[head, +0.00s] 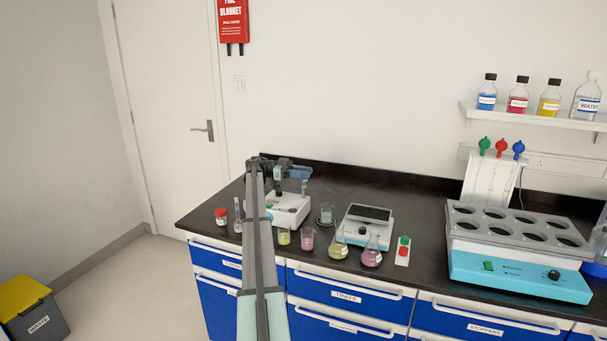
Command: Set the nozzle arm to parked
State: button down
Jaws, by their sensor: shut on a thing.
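A white benchtop unit (291,212) with a green button stands at the back left of the black bench. My arm reaches over it from the front, and my gripper (291,168) is at the top of the unit. It is shut on the nozzle arm (302,173), which shows as a blue piece with a dark part hanging at its right end. The gripper and my arm hide part of the unit and its post, so the exact grip is too small to see. I cannot read a position mark.
Flasks and beakers (338,246) stand in front and to the right. A red-capped jar (221,216) and a flask (238,222) stand to the left.

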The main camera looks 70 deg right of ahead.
jog(key=c, duration=1)
grip_release()
jog(key=shift+o, duration=0.2)
jog(key=shift+r, duration=0.15)
notch_tip(320, 180, up, 10)
jog(key=shift+f, duration=0.15)
